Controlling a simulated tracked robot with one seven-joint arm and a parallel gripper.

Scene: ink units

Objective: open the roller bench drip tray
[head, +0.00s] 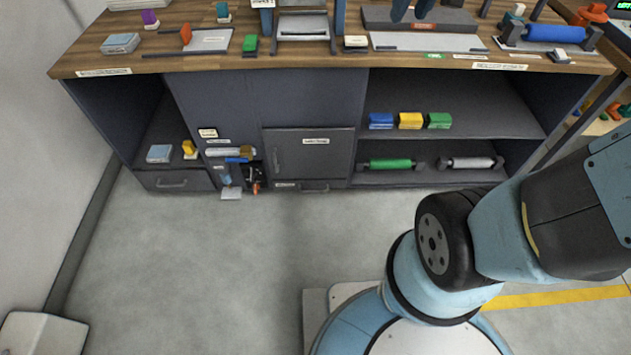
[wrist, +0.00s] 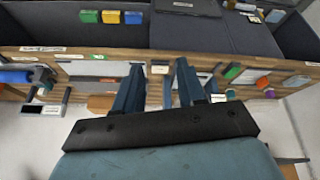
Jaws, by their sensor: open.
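The roller bench (head: 310,75) is a dark grey cabinet with a wooden top. Low in its middle is a slim drawer front with a handle (head: 315,187), flush and closed under a grey door (head: 308,155). It appears to be the drip tray, but its label is too small to read. My gripper (head: 411,14) shows as dark blue fingertips at the top edge of the head view, over the bench top. In the wrist view my gripper (wrist: 160,65) is open and empty, its fingers spread before the bench top. The slim front is not clear there.
Another closed drawer (head: 173,181) is at the lower left. A blue roller (head: 555,33) and several small items stand on the top. Green (head: 390,163) and grey (head: 470,162) rollers lie on the low shelf. The floor (head: 220,260) before the bench is clear.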

